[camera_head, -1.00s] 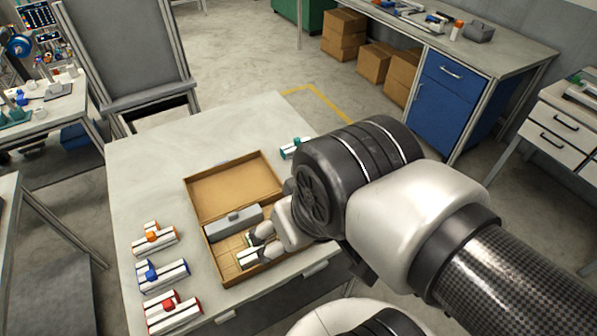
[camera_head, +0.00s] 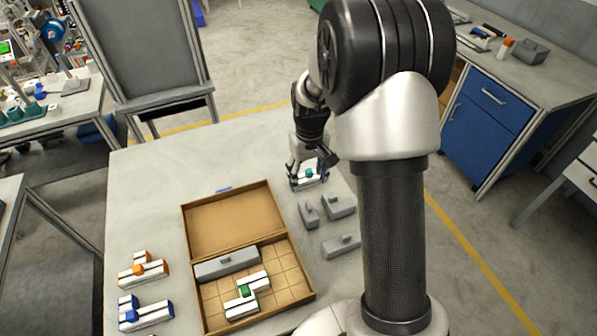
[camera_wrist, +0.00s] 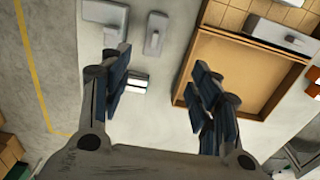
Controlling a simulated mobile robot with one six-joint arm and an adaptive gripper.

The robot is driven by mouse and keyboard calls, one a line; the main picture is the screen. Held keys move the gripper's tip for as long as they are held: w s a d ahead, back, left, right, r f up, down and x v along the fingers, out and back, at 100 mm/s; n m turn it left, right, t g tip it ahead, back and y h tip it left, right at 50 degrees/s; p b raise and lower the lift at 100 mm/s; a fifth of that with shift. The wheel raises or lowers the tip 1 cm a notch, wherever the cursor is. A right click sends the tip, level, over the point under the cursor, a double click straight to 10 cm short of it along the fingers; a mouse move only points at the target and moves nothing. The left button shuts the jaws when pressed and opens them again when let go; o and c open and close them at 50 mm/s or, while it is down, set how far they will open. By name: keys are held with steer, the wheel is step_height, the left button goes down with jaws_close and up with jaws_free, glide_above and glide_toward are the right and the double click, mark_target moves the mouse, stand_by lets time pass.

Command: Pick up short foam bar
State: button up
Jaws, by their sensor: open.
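Grey foam pieces with small knobs lie on the table right of the box: a small narrow bar (camera_head: 308,213), a wider piece (camera_head: 339,205) and a front piece (camera_head: 341,246). I cannot tell for certain which is the short foam bar. The narrow bar (camera_wrist: 155,32) and the wider piece (camera_wrist: 103,22) also show at the top of the wrist view. My gripper (camera_head: 308,178) is open, pointing down at the table's far right, beyond these pieces. A white piece with a teal knob (camera_head: 309,173) shows by its fingers. In the wrist view nothing is gripped between the fingers (camera_wrist: 162,88).
The open cardboard box (camera_head: 190,228) holds a long grey bar (camera_head: 227,263) and a white piece with green parts (camera_head: 247,292). Orange-knobbed (camera_head: 140,269) and blue-knobbed (camera_head: 143,314) pieces lie left of it. The table's far left is clear.

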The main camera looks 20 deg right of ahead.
mark_target(308, 203)
steer(key=f+b, duration=0.1)
steer(key=f, duration=0.3)
steer(key=f+b, duration=0.1)
steer(key=f, duration=0.4)
steer(key=f+b, duration=0.1)
steer(key=f, duration=0.3)
steer(key=shift+w+d+f, duration=0.2)
steer(key=shift+w+d, duration=0.2)
steer(key=shift+w+d+f+b, duration=0.15)
steer(key=shift+f+b, duration=0.35)
steer(key=shift+f, duration=1)
steer(key=shift+w+a+f+b, duration=0.15)
steer(key=shift+f+b, duration=0.35)
steer(key=shift+f, duration=1)
steer(key=shift+d, duration=0.1)
steer(key=c, duration=0.9)
steer(key=shift+r, duration=0.15)
